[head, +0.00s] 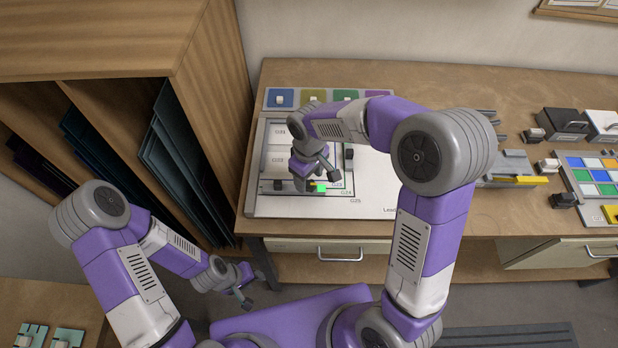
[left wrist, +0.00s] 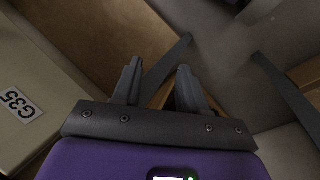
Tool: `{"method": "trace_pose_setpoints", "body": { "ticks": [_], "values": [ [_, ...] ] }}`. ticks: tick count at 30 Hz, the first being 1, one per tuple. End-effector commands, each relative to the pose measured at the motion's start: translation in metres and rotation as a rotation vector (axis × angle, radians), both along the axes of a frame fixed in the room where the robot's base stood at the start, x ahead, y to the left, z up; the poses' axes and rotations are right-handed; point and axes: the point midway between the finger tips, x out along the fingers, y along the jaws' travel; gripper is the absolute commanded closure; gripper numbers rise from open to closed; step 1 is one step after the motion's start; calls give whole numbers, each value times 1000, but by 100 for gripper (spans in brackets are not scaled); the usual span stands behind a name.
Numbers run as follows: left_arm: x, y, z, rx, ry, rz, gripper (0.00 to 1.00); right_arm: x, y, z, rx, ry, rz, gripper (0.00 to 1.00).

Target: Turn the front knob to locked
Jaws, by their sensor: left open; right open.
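A white board (head: 370,190) with framed, labelled strips lies on the workbench, left of centre in the head view. A small dark block-like piece (head: 348,155) stands at the right side of its frame; I cannot tell whether it is a knob. My right gripper (head: 320,176) is open, low over the front part of the frame. It covers that part, so the front knob cannot be made out, nor any contact. A bright green patch shows beside the gripper. My left gripper (head: 242,288) is open and empty, below the bench front; it also shows in the left wrist view (left wrist: 159,82).
A wooden rack (head: 215,90) with dark sheets stands left of the bench. Coloured tiles (head: 281,98) line the board's back edge. A colour-sample tray (head: 590,180) and small boxes lie at the right. A drawer (head: 340,250) is below the bench top (head: 460,220).

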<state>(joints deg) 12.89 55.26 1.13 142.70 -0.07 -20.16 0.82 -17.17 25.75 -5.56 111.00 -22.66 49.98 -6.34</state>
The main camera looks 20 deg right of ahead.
Motion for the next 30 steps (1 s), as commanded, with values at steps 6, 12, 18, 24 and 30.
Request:
{"method": "trace_pose_setpoints", "body": {
  "ticks": [6, 12, 18, 24, 30],
  "values": [
    [0, 0, 8, 0, 0, 0, 57, 1, 0, 40, 1, -4, -1, 40],
    [0, 0, 10, 0, 0, 0, 57, 0, 0, 56, 0, -2, 1, 40],
    [0, 0, 10, 0, 0, 0, 57, 0, 0, 57, 1, -1, 1, 40],
    [0, 0, 10, 0, 0, 0, 57, 0, 0, 57, 0, -1, 1, 40],
    [0, 0, 14, 0, 0, 0, 57, 0, 0, 60, 0, -1, 0, 40]
  ]
}}
